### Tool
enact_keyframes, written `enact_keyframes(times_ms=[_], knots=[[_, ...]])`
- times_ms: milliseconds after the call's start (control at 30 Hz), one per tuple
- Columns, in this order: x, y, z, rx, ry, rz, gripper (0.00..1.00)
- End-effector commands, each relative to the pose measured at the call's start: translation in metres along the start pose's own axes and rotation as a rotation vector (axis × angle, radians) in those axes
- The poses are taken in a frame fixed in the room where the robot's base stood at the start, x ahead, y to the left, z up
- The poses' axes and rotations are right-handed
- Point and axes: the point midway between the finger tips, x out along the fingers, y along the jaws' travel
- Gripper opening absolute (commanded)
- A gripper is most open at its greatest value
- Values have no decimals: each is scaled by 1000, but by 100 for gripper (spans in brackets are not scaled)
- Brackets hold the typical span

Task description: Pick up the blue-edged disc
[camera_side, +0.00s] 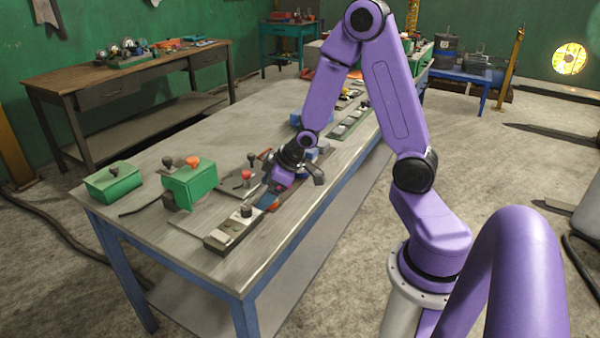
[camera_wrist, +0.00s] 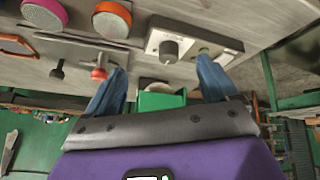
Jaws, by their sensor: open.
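I cannot make out a disc with a clear blue edge in either view. A grey knob on a pale plate (camera_wrist: 169,50) shows beyond the gap. In the side view, my gripper (camera_side: 268,198) is low over the front half of the table, near the knob panel, and hides part of the tabletop.
A long panel with a black knob (camera_side: 236,228) lies near the edge. A blue item (camera_side: 298,119) sits farther back. The table's front corner is bare.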

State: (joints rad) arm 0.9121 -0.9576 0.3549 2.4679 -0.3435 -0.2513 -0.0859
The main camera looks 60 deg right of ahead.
Motion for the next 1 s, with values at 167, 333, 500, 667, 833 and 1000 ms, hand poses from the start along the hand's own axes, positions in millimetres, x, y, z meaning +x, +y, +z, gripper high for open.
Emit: enact_keyframes(times_ms=[167,333,500,667,833,1000], knots=[[21,60,28,128,95,70,87],[29,108,62,252,204,143,87],[25,148,102,380,326,230,87],[14,173,136,482,430,313,87],[6,185,154,537,494,369,87],[10,192,154,546,510,381,87]])
